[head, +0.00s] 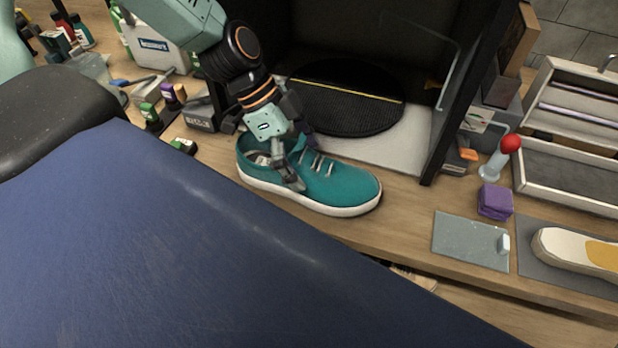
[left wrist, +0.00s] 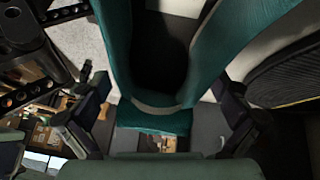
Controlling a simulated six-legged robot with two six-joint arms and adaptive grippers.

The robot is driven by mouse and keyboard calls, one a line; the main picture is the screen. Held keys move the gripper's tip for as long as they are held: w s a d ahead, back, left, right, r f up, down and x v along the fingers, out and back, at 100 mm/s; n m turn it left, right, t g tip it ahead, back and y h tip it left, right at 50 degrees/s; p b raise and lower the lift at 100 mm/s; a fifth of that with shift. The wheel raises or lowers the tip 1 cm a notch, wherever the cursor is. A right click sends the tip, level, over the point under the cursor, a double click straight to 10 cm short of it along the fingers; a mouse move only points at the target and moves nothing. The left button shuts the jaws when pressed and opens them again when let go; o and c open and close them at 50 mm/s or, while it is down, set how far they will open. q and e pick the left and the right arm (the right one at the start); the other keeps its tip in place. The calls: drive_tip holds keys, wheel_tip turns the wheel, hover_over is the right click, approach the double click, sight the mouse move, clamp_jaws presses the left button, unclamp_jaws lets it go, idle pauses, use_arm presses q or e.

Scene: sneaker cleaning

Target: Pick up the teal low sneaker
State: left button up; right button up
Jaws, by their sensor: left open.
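The teal low sneaker (head: 335,185) with a white sole sits upright on the wooden bench, its toe toward the right in the head view. My left gripper (head: 290,160) is over the shoe's opening, with one finger in front of its near side. In the left wrist view the sneaker (left wrist: 155,122) fills the middle, its dark opening facing the camera. The fingers of the left gripper (left wrist: 165,118) stand apart on either side of it, and the jaws are open. I cannot tell whether either finger touches the shoe. My right gripper does not show.
Behind the shoe is a dark open booth with a round black mat (head: 350,100). To the right are a red-topped tool (head: 502,155), purple blocks (head: 495,201), a grey plate (head: 470,242) and a pale shoe (head: 575,252). Small bottles (head: 150,115) stand left of the sneaker.

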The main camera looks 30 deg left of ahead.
use_arm(q)
drive_tip(key=shift+s+d+r, duration=0.15)
drive_tip(key=shift+c, duration=0.3)
drive_tip(key=shift+a, duration=0.2)
drive_tip(key=c, duration=0.4)
drive_tip(key=shift+d, duration=0.15)
drive_tip(key=c, duration=1.3)
